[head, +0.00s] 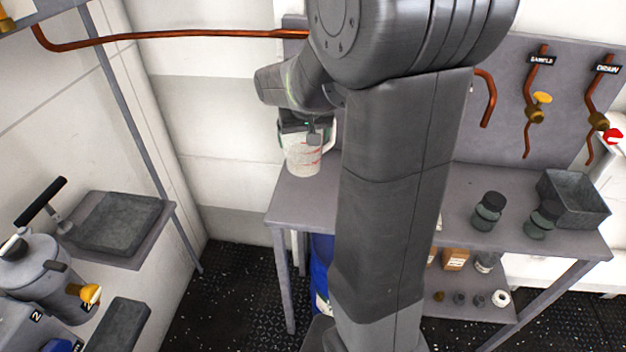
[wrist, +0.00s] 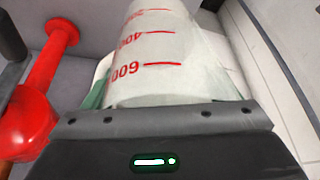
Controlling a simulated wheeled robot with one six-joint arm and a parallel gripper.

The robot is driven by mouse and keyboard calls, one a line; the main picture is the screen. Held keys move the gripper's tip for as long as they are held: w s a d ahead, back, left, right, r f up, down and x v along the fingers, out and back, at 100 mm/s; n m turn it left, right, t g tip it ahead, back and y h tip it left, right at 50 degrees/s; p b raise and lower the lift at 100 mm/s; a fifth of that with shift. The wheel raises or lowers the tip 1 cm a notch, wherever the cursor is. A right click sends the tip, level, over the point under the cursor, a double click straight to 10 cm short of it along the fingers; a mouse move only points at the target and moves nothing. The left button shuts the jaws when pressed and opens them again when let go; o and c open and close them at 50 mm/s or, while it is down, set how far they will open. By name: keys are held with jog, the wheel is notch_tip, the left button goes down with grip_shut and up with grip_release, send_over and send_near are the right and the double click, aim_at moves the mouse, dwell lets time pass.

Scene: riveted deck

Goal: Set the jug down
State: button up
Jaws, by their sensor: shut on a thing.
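The jug (head: 303,160) is a pale, translucent vessel with red measuring marks. It looks upright at the left end of the grey bench top (head: 310,203). I cannot tell whether its base touches the bench or hangs slightly above it. My gripper (head: 312,134) is shut on the jug near its upper part. In the wrist view the jug's side (wrist: 150,50) fills the upper middle, with its red 400 and 600 marks showing. The jaws' hold is mostly hidden there by the dark gripper body.
A red rod with a rounded end (wrist: 28,120) is close to the jug's left in the wrist view. Two dark jars (head: 488,211) (head: 542,219) and a grey bin (head: 573,199) stand at the bench's right. Copper pipes with valves (head: 536,115) line the back panel.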

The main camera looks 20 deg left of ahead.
aim_at(309, 147)
notch_tip(309, 147, down, 10)
jog(key=shift+w+r, duration=0.1)
dwell(0.4)
jog(key=shift+f, duration=0.25)
jog(key=o, duration=1.1)
jog(key=shift+r, duration=0.1)
jog(key=shift+r, duration=0.1)
jog(key=shift+r, duration=0.2)
jog(key=v, duration=1.1)
jog(key=shift+d+r, duration=0.15)
jog(key=shift+r, duration=0.1)
